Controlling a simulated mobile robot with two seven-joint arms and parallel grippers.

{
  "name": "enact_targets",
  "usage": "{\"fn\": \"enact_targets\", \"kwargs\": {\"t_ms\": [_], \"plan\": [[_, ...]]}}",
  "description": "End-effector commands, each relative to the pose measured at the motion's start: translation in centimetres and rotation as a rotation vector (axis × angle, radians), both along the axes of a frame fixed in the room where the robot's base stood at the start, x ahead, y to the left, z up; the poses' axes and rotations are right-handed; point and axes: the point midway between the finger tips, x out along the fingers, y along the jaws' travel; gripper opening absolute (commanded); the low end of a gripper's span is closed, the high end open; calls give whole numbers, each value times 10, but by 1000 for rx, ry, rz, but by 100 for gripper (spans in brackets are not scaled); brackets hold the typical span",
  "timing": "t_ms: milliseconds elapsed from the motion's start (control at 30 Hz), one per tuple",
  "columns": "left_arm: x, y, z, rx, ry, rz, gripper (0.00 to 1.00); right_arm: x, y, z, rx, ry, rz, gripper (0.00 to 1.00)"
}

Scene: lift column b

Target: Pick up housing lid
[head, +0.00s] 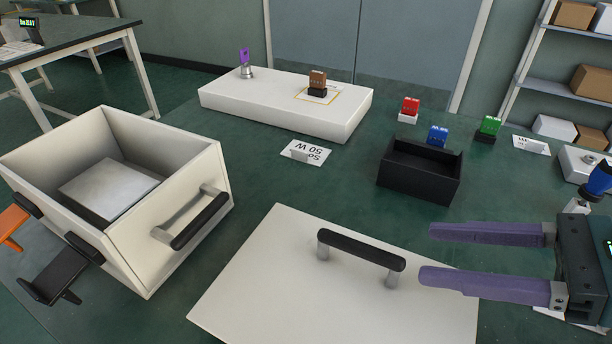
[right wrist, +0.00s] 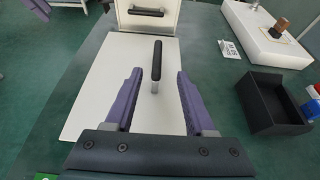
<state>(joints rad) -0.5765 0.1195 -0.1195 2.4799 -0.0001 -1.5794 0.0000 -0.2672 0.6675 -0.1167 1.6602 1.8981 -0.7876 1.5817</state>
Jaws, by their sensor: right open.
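The housing lid (head: 270,270) is a flat white panel lying on the green surface, with a black bar handle (head: 360,249) on two grey posts. It also shows in the right wrist view (right wrist: 100,95), where its handle (right wrist: 157,60) points away from me. My right gripper (head: 426,252) is open and empty, its purple fingers pointing left at the handle's right end. In the right wrist view the fingertips (right wrist: 160,73) lie to either side of the handle's near end. The open white housing (head: 185,165) stands at left with a grey block (head: 108,189) inside.
A black bin (head: 418,179) stands beyond the lid, with red (head: 411,107), blue (head: 438,135) and green (head: 490,125) pieces near it. A white platform (head: 270,107) at the back carries a brown piece (head: 317,80). A printed card (head: 306,152) stands before it.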

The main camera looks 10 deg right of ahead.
Motion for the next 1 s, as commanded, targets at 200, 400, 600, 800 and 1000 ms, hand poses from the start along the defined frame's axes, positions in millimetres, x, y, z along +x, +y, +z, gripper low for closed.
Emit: {"fn": "enact_targets", "kwargs": {"t_ms": [200,400,600,800,1000], "plan": [[-2,0,-4,0,6,-1,50,18,25,-11,7,1,-5,55],[-2,0,-5,1,7,-2,50,27,39,-17,5,0,-3,55],[-2,0,-8,1,6,-2,50,43,65,-27,5,-1,-2,55],[-2,0,-10,2,6,-2,50,50,76,-32,3,1,-1,55],[-2,0,-10,1,5,-2,50,50,76,-32,3,0,-1,53]]}}
